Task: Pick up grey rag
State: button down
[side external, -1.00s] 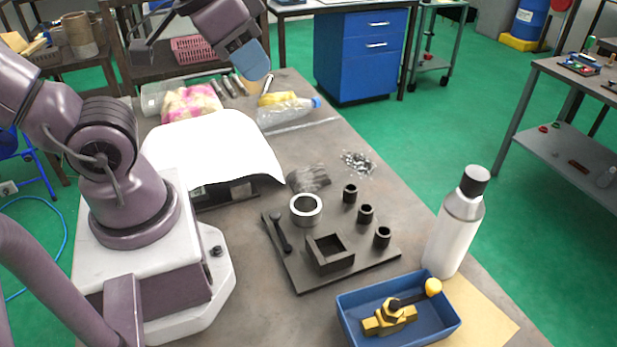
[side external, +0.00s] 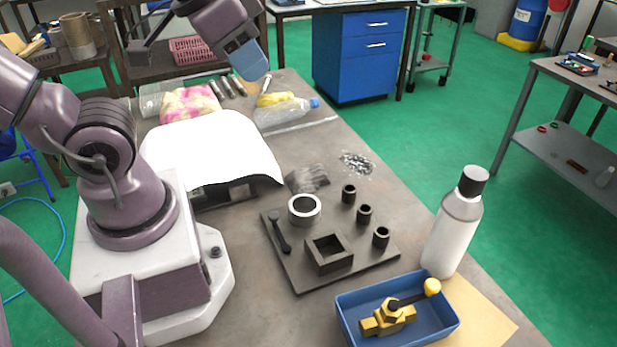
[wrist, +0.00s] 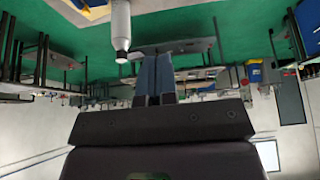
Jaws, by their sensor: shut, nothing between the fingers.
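The grey rag (side external: 307,179) lies crumpled and flat on the bench in the side external view, just right of a white sheet and behind the fixture plate. My gripper (side external: 255,72) is raised over the far end of the bench, well away from the rag. Its blue fingers look pressed together with nothing held. In the wrist view the shut fingers (wrist: 155,95) point out across the room, and I cannot make out the rag there.
A fixture plate (side external: 300,275) with a ring, short posts and a square socket lies in front of the rag. Metal shavings (side external: 357,162) lie right of it. A plastic bottle (side external: 285,112) and pink-yellow cloth (side external: 190,103) lie behind. A white bottle (side external: 453,230) and blue bin (side external: 440,335) stand front right.

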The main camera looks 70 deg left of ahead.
jog(key=c, duration=1.8)
grip_release()
jog(key=shift+c, duration=0.2)
jog(key=o, duration=1.8)
jog(key=shift+o, duration=0.2)
jog(key=shift+a, duration=0.1)
jog(key=m+g+y, duration=0.2)
jog(key=m+g, duration=0.4)
jog(key=m, duration=1.1)
send_near(309, 172)
jog(key=shift+m, duration=0.3)
jog(key=f, duration=0.3)
jog(key=a+f, duration=0.1)
jog(key=f, duration=0.2)
jog(key=a+f, duration=0.1)
jog(key=f, duration=0.3)
jog(key=shift+s+f, duration=0.1)
